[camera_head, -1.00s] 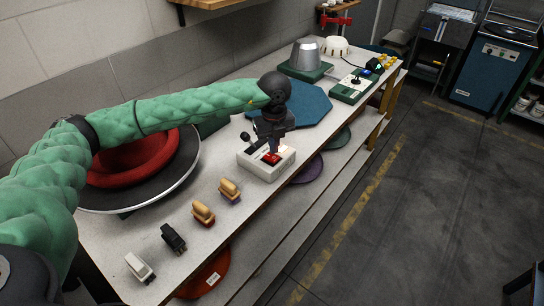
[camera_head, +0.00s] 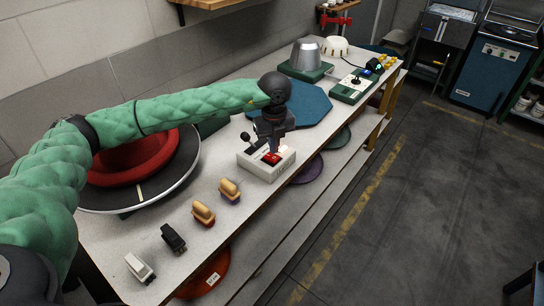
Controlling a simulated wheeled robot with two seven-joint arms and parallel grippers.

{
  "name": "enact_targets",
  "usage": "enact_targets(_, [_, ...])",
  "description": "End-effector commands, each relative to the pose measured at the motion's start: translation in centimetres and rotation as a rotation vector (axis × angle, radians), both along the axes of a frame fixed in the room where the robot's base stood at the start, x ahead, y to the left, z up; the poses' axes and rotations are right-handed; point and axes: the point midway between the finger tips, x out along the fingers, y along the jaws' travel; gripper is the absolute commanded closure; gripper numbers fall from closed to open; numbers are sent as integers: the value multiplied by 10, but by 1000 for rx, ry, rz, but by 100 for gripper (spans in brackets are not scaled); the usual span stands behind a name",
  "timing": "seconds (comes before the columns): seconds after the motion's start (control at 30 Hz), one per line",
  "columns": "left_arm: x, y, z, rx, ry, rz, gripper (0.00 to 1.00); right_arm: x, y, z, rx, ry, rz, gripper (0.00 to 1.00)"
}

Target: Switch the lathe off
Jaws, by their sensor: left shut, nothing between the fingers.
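A white control box (camera_head: 262,172) with a red rocker switch (camera_head: 272,159) on top and a black lever (camera_head: 245,138) at its far left corner stands near the bench's front edge. My left gripper (camera_head: 271,150) is shut and empty, pointing down right over the red switch. I cannot tell whether the fingertips touch it. To the left, a red hat (camera_head: 140,165) lies on a dark round disc with a pale rim (camera_head: 189,172), partly hidden behind my left arm. My right gripper is not in view.
Two wooden-handled brushes (camera_head: 203,213), a black piece (camera_head: 172,238) and a white piece (camera_head: 140,267) lie in front. A blue mat (camera_head: 305,103), a metal cone on a green base (camera_head: 305,65) and a green control box (camera_head: 352,87) stand farther back.

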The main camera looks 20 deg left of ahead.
Motion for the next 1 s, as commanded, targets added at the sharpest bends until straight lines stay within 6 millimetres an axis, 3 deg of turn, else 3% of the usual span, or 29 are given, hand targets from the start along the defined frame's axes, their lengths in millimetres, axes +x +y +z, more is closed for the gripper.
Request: enact_targets(1.0, [0, 0, -7, 0, 0, 0, 100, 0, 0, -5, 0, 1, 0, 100])
